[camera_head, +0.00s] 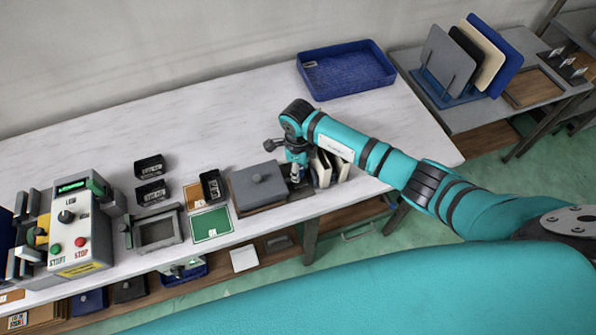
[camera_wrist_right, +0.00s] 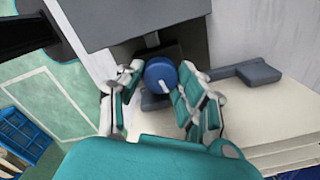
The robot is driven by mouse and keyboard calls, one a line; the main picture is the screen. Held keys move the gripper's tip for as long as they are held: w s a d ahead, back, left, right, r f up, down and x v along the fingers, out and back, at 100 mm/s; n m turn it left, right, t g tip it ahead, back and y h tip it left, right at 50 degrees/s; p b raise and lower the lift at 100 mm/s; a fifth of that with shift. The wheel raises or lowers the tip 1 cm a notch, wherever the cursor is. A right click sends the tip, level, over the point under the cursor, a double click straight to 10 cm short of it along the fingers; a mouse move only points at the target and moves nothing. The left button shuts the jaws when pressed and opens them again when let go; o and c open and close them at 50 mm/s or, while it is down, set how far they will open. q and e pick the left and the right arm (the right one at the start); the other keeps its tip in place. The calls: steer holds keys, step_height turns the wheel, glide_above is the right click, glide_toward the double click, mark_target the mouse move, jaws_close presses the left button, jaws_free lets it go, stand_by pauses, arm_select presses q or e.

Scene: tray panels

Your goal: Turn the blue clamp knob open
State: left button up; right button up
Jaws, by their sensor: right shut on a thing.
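The blue clamp knob (camera_wrist_right: 161,75) shows in the right wrist view as a round blue cap with a pale line across its face. My right gripper (camera_wrist_right: 160,84) has a finger on each side of the knob and is shut on it. In the head view the right gripper (camera_head: 297,172) points down at the front edge of the table, and the knob is mostly hidden there. My left gripper is not in view.
White panels (camera_head: 331,168) stand close to the right of the gripper. A blue tray (camera_head: 346,72) lies at the back. A control box (camera_head: 78,235), black bins (camera_head: 150,166) and a green panel (camera_head: 212,224) are to the left. The table's middle back is clear.

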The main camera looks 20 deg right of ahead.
steer(key=n+b, duration=0.4)
steer(key=b, duration=0.1)
steer(key=n+b, duration=0.4)
steer(key=b, duration=0.2)
steer(key=n+b, duration=0.5)
steer(key=b, duration=0.1)
steer(key=shift+f, duration=0.25)
steer(key=shift+r+n+b, duration=0.15)
steer(key=shift+n+b, duration=0.95)
steer(key=shift+b, duration=0.15)
steer(key=shift+r, duration=0.1)
steer(key=shift+n, duration=0.3)
steer(key=o, duration=1.1)
steer(key=shift+o, duration=0.3)
